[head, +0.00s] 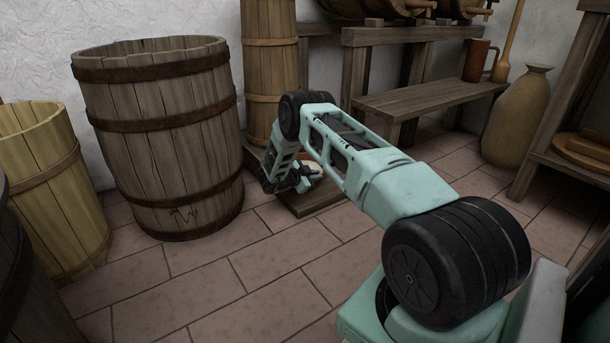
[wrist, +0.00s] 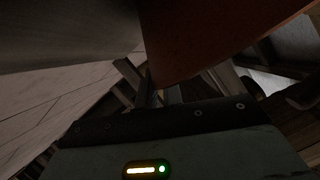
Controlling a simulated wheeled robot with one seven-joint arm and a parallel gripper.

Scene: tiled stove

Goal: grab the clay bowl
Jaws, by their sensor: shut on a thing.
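My gripper (head: 306,176) is low, beside the tall wooden churn and over a low wooden platform. In the wrist view its fingers (wrist: 175,90) are shut on a reddish-brown thing (wrist: 215,35), which looks like the clay bowl. It fills the upper middle of that dark view, so its full shape does not show. In the head view only a small pale patch shows at the fingers, and my arm and gripper hide most of what is there. I cannot tell whether the bowl touches the platform.
A large open barrel (head: 165,130) stands left of my gripper, with a yellowish tub (head: 50,190) further left. The tall churn (head: 270,60) stands behind. A bench (head: 420,95) and a clay jar (head: 515,115) are at the right. The tiled floor in front is clear.

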